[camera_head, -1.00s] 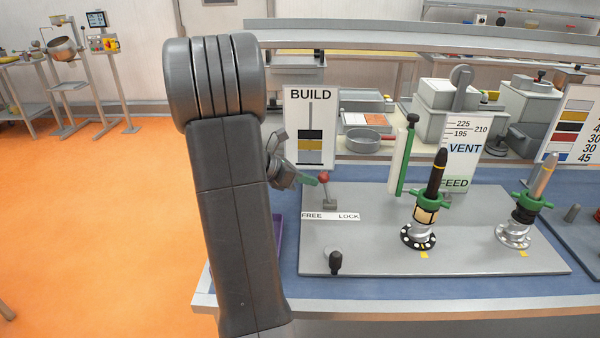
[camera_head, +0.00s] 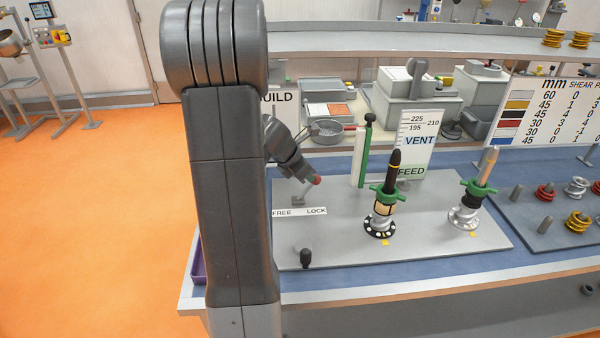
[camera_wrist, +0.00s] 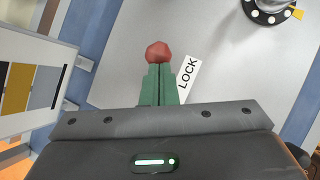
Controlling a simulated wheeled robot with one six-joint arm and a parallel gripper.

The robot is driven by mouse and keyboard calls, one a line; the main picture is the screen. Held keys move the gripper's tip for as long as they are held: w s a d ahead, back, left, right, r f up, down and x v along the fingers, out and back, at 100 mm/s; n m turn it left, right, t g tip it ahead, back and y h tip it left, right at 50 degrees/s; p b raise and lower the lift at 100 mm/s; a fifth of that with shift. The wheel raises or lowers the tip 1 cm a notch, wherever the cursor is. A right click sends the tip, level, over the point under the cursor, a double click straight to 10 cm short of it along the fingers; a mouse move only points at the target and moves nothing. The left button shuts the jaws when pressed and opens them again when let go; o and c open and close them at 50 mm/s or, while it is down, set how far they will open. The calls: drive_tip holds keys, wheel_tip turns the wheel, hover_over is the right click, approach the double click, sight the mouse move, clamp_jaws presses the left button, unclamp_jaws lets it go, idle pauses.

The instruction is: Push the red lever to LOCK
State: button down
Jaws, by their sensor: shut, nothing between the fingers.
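The red-knobbed lever (camera_head: 316,180) stands on the grey plate behind the FREE/LOCK label (camera_head: 299,212). Its stem leans right, toward the LOCK side. In the wrist view the red knob (camera_wrist: 157,52) is right at the tips of my gripper (camera_wrist: 159,72), whose green fingers are shut together and empty. The fingers appear to touch the knob, but do not hold it. The LOCK word (camera_wrist: 187,77) lies just right of the fingers. In the head view my gripper (camera_head: 311,178) is at the knob's left, its fingers mostly hidden.
On the plate (camera_head: 340,250) stand a black knob (camera_head: 305,258), a green-and-white column (camera_head: 362,150) and two upright screw units (camera_head: 383,195) (camera_head: 470,195). The BUILD board (camera_head: 280,105) is behind my arm, partly hidden. A purple tray (camera_head: 198,260) is at the left edge.

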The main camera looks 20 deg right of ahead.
drive_tip(key=shift+d+f, duration=0.1)
drive_tip(key=shift+d, duration=0.2)
drive_tip(key=shift+s, duration=0.1)
idle(0.4)
wheel_tip(320, 180, up, 9)
drive_tip(key=s+a+p, duration=0.2)
drive_tip(key=p, duration=0.4)
drive_tip(key=shift+s, duration=0.4)
drive_tip(key=shift+a, duration=0.1)
